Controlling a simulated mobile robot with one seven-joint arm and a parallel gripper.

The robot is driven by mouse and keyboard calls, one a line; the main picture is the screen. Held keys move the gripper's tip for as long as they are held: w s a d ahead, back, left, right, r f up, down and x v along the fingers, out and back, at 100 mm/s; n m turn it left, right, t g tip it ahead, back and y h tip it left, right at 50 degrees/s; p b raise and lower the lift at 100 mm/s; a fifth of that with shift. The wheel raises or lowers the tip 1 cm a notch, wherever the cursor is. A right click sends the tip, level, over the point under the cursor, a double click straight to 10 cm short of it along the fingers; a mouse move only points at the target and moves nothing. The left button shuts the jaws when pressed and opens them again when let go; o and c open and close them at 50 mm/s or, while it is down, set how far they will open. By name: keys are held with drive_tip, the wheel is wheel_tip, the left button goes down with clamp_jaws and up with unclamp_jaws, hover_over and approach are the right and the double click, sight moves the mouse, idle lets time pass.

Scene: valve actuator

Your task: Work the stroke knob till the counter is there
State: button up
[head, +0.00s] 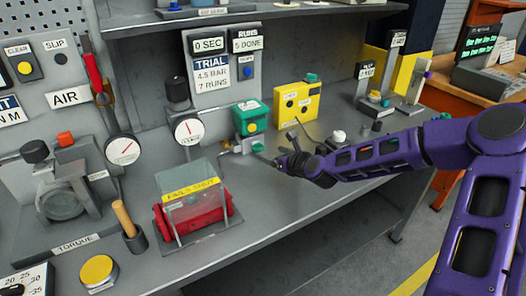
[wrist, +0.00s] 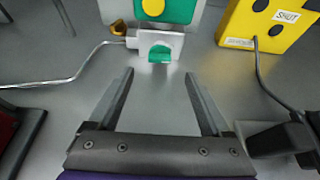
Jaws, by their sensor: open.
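A small green knob (head: 257,147) sits on a white block under a green actuator box (head: 249,117) with a yellow cap. In the wrist view the knob (wrist: 160,53) is just beyond the fingertips, centred between them and apart from them. I cannot read a label naming it the stroke knob. My gripper (wrist: 158,74) is open and empty, its fingers pointing at the knob. In the head view my gripper (head: 279,160) is just right of the knob, low over the bench. The counter (head: 247,44) reads "RUNS 5 DONE". The card (head: 211,74) reads "TRIAL 4.5 BAR 7 RUNS".
A yellow box (head: 296,104) marked "SHUT" stands right of the actuator, with a dark cable. A pressure gauge (head: 188,130) and a red part under a clear guard (head: 190,184) stand left. A timer (head: 209,44) reads "0 SEC". A blue button (head: 247,72) sits below the counter.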

sight(259, 149)
drive_tip(key=x, duration=0.7)
clamp_jaws()
idle(0.3)
